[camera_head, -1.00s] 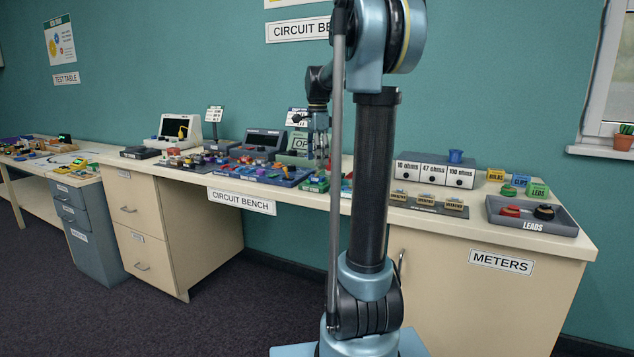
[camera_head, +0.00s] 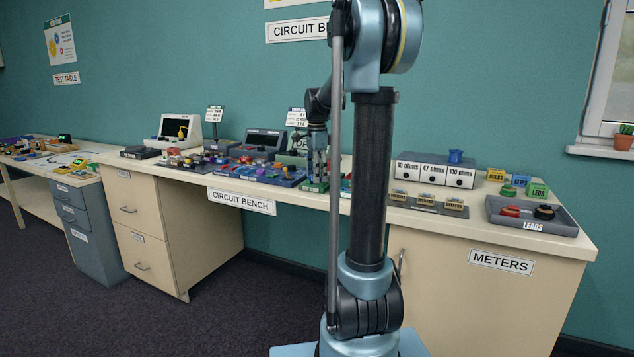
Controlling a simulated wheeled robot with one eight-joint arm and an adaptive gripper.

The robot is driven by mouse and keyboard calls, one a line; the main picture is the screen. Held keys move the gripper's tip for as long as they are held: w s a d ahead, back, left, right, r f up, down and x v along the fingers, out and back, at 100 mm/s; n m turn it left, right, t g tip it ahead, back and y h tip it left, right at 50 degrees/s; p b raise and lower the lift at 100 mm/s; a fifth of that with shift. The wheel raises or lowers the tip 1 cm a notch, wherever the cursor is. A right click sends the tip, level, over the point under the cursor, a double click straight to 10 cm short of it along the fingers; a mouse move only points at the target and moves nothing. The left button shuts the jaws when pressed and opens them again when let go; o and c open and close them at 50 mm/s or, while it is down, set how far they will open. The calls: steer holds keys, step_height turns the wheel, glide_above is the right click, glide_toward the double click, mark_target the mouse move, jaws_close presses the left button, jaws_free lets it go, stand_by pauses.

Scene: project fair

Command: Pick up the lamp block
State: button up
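My gripper (camera_head: 316,178) points down over the circuit bench, low over a small green-based block (camera_head: 314,186) near the front edge. The fingers are at or around that block; whether they touch it cannot be told at this size. I cannot make out for sure which block is the lamp block. Several coloured blocks sit in a blue tray (camera_head: 262,177) to the left of my gripper. My arm column hides part of the bench just right of the gripper.
Small dark-based blocks (camera_head: 427,202), white resistor boxes (camera_head: 433,172) and a grey leads tray (camera_head: 532,222) stand to the right of my arm. Grey devices (camera_head: 262,142) stand at the back. A test table (camera_head: 30,165) is at the far left.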

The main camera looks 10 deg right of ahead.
steer(key=c, duration=0.4)
steer(key=shift+r, duration=0.15)
steer(key=shift+r, duration=6.4)
steer(key=shift+c, duration=0.2)
